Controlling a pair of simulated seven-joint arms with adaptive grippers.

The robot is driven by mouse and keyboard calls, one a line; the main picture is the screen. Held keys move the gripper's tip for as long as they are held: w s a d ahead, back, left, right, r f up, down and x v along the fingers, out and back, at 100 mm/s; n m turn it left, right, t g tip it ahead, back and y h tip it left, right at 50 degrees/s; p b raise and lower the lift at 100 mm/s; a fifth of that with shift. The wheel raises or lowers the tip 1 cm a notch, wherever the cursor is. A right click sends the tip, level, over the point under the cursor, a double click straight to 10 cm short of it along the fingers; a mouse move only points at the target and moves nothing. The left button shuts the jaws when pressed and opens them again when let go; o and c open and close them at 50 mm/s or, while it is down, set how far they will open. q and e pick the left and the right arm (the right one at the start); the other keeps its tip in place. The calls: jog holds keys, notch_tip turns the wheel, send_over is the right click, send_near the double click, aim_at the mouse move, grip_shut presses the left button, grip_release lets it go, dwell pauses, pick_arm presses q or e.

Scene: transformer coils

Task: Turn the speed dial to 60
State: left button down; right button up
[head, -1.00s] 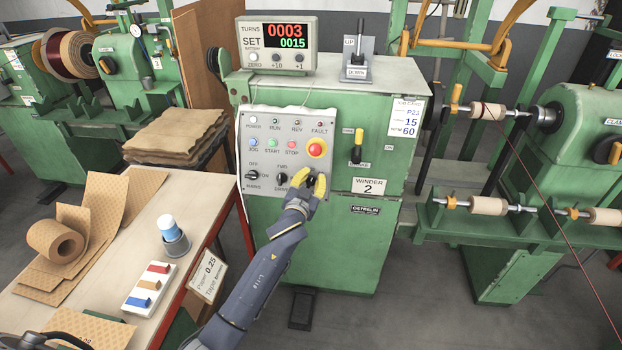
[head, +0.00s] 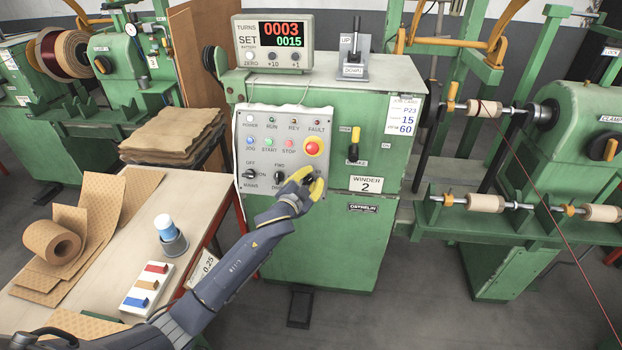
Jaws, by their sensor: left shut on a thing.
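The green winder's grey control panel (head: 268,150) faces me in the middle of the head view. My left gripper (head: 309,182), with yellow fingertips, is at the panel's lower right. It is shut on the speed dial (head: 310,178), a dark knob mostly covered by the fingers. The dial's scale and pointer cannot be read. A job card (head: 402,116) on the winder's right side shows P23, 15 and RPM 60. My right gripper is not in view.
Left of the dial are a FWD selector (head: 281,173) and a mains switch (head: 250,173). A red stop button (head: 313,147) sits just above my fingers. The counter box (head: 272,44) reads 0003 and 0015. A workbench (head: 187,200) with paper rolls stands at left.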

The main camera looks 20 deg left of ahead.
pick_arm(q)
jog(key=c, duration=1.5)
grip_release()
jog(key=s+a+r, duration=0.1)
jog(key=s, duration=1)
jog(key=shift+s+a, duration=0.35)
jog(key=shift+s, duration=0.05)
jog(key=shift+r, duration=0.15)
